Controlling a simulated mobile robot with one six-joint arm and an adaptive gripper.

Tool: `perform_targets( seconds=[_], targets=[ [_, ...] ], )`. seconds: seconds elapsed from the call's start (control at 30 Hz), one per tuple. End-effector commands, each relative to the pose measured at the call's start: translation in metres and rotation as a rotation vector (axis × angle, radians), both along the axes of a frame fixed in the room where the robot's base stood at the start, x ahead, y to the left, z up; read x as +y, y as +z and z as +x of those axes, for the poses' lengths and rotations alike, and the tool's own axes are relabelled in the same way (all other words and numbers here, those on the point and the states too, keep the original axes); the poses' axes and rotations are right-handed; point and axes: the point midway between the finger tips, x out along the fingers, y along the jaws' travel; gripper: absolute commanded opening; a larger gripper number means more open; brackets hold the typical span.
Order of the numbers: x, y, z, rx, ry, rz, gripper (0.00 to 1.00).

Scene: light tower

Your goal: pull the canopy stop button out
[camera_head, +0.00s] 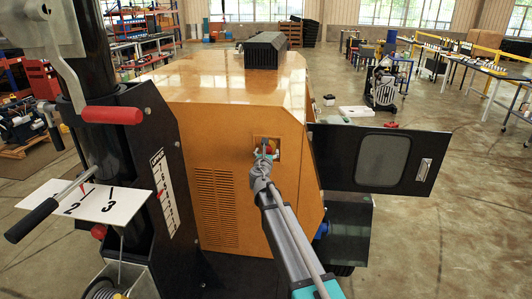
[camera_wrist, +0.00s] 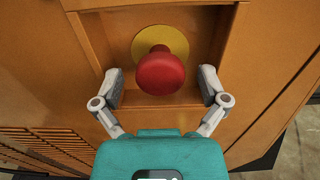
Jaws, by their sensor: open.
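The canopy stop button is a red mushroom knob (camera_wrist: 161,74) on a yellow round plate (camera_wrist: 160,42), set in a square recess in the orange canopy (camera_head: 215,85). My gripper (camera_wrist: 162,88) is open. Its two fingertips stand at the left and right of the red knob, with a gap on each side. In the head view my gripper (camera_head: 264,152) reaches the recess on the canopy's end face and mostly hides the button.
An open dark door (camera_head: 380,158) with a window stands to the right of the canopy. Slotted vents (camera_head: 216,208) lie below left of the recess.

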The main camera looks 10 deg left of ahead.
Motion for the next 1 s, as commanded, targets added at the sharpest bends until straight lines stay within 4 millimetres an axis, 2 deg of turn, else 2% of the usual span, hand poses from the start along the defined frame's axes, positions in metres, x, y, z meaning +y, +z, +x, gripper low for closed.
perform_targets(
  seconds=[0.27,0.47,1.0],
  targets=[
    [0.0,0.0,-0.002,0.0,0.0,0.0,0.94],
    [0.0,0.0,-0.016,0.0,0.001,0.0,0.94],
    [0.002,0.0,-0.096,0.0,0.001,0.0,0.94]
  ],
)
